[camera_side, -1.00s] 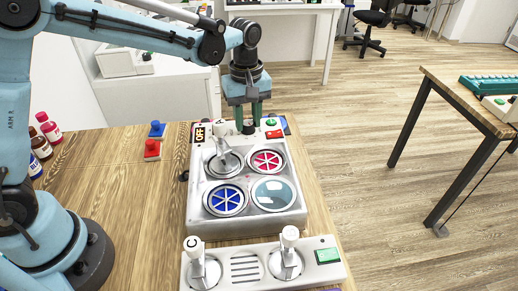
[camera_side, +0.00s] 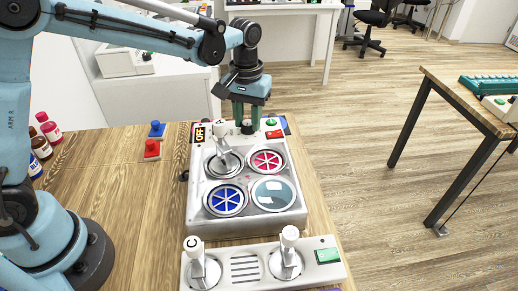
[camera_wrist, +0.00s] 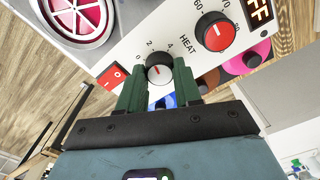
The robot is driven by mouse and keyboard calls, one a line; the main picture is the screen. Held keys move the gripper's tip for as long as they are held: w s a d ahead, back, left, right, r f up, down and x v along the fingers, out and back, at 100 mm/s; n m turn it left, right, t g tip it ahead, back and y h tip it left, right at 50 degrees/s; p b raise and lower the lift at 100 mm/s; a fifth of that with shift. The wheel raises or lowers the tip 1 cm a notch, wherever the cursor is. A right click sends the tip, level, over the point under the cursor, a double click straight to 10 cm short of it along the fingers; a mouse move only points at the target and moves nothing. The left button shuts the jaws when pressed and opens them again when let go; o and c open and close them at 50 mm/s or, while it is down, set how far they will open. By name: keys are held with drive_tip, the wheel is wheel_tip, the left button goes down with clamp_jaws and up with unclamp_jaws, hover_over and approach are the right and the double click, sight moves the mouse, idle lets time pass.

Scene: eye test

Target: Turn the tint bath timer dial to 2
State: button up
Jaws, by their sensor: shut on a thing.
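The timer dial (camera_wrist: 159,69) is a small black knob with a pale grey face on the white panel of the bath unit (camera_side: 197,212). The marks 0, 2 and 4 show around its far side in the wrist view. The rest of its scale is hidden behind my fingers. Which mark its pointer meets I cannot tell. My gripper (camera_wrist: 159,80) is shut on the dial, one green finger on each side. In the side view the dial (camera_side: 247,128) sits between my fingertips at the unit's back edge.
A black HEAT dial with a red face (camera_wrist: 214,31) is close beside it, near an OFF display (camera_side: 200,133). A red switch (camera_wrist: 112,76) lies on the other side. A white-knobbed lever (camera_side: 223,147) stands just in front. Red and blue fan discs lie nearer the camera.

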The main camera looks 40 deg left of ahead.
idle(0.5)
drive_tip(key=o, duration=1)
drive_tip(key=shift+o, duration=0.2)
wheel_tip(320, 180, up, 12)
drive_tip(key=shift+r, duration=0.1)
drive_tip(key=m+t, duration=0.2)
drive_tip(key=t, duration=0.1)
approach(247, 123)
drive_tip(key=s+a+r, duration=0.3)
drive_tip(key=s+r, duration=0.1)
drive_tip(key=s+a+f+m+t, duration=0.1)
drive_tip(key=s+a+f+t, duration=0.2)
drive_tip(key=s+f, duration=0.3)
drive_tip(key=s+t, duration=0.1)
drive_tip(key=s, duration=0.1)
drive_tip(key=shift+s+a+f+m, duration=0.2)
drive_tip(key=shift+s+f+m, duration=0.05)
drive_tip(key=shift+m, duration=0.05)
